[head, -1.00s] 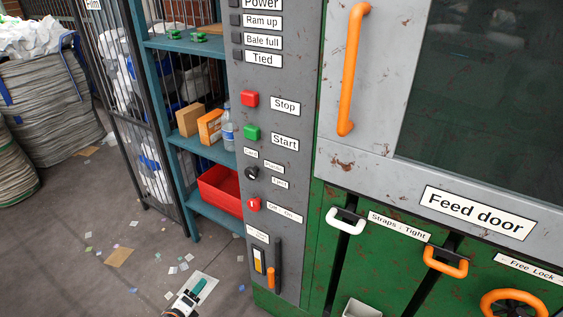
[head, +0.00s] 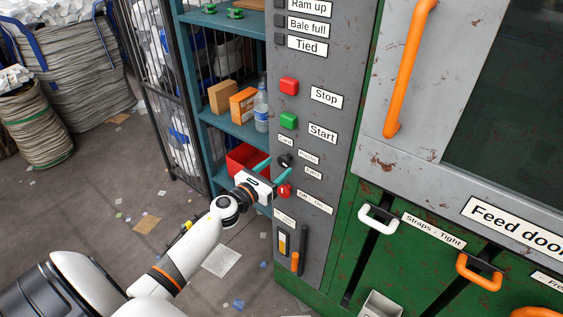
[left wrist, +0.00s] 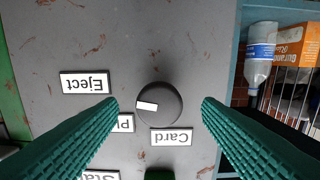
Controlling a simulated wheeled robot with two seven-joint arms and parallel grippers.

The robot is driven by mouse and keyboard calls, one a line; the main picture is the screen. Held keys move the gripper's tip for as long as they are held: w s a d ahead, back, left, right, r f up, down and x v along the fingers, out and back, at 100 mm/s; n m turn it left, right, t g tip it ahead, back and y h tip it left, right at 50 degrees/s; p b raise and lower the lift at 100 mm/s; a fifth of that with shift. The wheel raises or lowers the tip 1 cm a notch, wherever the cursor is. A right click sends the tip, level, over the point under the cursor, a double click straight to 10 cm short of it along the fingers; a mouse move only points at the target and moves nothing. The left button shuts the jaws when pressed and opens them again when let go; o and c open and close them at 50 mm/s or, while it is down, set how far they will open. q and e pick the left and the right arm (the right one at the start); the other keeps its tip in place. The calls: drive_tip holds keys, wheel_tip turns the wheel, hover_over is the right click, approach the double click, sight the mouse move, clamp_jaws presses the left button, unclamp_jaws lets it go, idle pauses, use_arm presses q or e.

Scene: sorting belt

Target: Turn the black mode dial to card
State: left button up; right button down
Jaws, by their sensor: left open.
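The black mode dial (head: 284,160) is on the grey control panel (head: 340,75), below the green Start button. In the left wrist view the dial (left wrist: 165,95) is round, with a white mark on its left part, on the side of the Eject (left wrist: 85,82) and partly hidden plastic (left wrist: 124,124) labels. The Card label (left wrist: 171,137) is at its lower right there. My left gripper (head: 279,165) is open in front of the panel. Its teal fingers stand either side of the dial in the wrist view, apart from it. My right gripper is not in view.
A red Off/On knob (head: 284,191) sits just below the dial, close to my gripper. The green Start (head: 289,120) and red Stop (head: 289,86) buttons are above. A teal shelf (head: 226,122) with a bottle (head: 261,110) and boxes stands left of the panel.

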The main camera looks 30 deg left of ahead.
sight(282, 163)
use_arm(q)
drive_tip(key=w, duration=0.2)
drive_tip(key=shift+w+d, duration=0.15)
drive_tip(key=shift+w, duration=0.35)
drive_tip(key=c, duration=1)
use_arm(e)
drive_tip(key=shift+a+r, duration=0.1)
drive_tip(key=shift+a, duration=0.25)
